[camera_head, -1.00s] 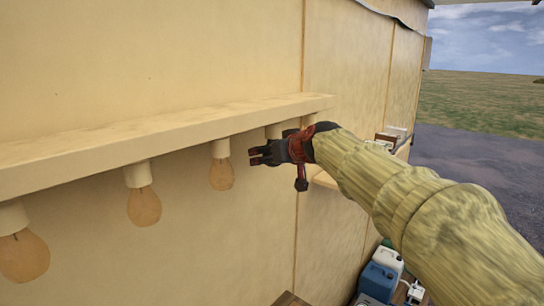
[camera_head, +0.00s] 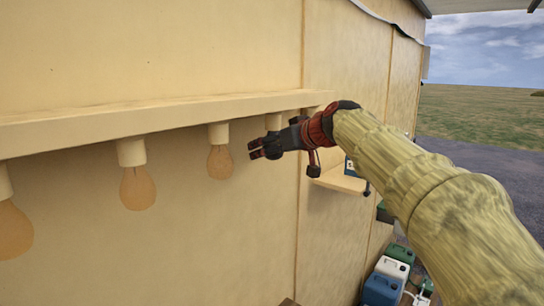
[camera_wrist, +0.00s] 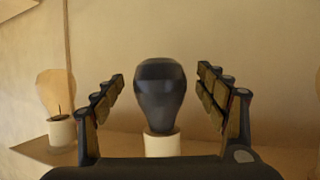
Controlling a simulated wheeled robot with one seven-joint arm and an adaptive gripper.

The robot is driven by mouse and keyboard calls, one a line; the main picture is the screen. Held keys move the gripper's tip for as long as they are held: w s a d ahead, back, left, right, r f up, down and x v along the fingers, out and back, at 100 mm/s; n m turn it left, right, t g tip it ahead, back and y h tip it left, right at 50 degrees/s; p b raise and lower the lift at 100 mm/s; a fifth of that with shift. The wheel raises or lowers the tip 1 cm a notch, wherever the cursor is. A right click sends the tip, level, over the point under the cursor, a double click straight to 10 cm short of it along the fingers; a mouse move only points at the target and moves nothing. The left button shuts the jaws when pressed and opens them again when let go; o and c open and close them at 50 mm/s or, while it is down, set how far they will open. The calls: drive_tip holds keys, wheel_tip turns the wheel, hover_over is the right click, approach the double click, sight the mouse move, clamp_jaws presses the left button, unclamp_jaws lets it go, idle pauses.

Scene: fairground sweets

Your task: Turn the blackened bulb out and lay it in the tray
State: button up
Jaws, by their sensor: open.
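The blackened bulb (camera_wrist: 160,95) fills the middle of the wrist view, seated in a pale socket (camera_wrist: 161,144). My gripper (camera_head: 256,149) is open, with one finger on each side of the bulb and a visible gap on both sides. In the head view my gripper is beneath the bulb rail, beside a clear amber bulb (camera_head: 220,162). The blackened bulb is hidden there behind my gripper and arm; a pale socket (camera_head: 273,122) shows just above. I cannot make out the tray in either view.
Several amber bulbs hang along the rail (camera_head: 120,122) to the left; one also shows close by at left in the wrist view (camera_wrist: 56,92). A small shelf (camera_head: 343,182) is behind my arm. Canisters (camera_head: 383,288) stand below right. The wall is close behind.

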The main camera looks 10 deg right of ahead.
drive_tip(key=shift+f+n+y+b, duration=0.15)
drive_tip(key=shift+n+y+b, duration=0.15)
drive_tip(key=shift+b, duration=0.3)
drive_tip(key=shift+w+f+n+g+y+b, duration=0.1)
drive_tip(key=shift+n+g+y+b, duration=0.2)
drive_tip(key=shift+n+y+b, duration=0.3)
drive_tip(key=shift+n+g+y, duration=0.7)
drive_tip(key=shift+n+y, duration=0.2)
drive_tip(key=n+g+y+p, duration=0.1)
drive_tip(key=n+y+p, duration=0.1)
drive_tip(key=shift+r+n+g, duration=0.3)
drive_tip(key=shift+r+g, duration=0.1)
drive_tip(key=n+g+y+p, duration=0.2)
drive_tip(key=shift+a+p, duration=0.2)
drive_tip(key=shift+p, duration=0.15)
drive_tip(key=shift+s+f+n+g, duration=0.1)
drive_tip(key=shift+s+n+g, duration=0.2)
drive_tip(key=shift+g, duration=0.1)
drive_tip(key=shift+f, duration=0.1)
drive_tip(key=shift+s+d, duration=0.1)
drive_tip(key=shift+d, duration=0.2)
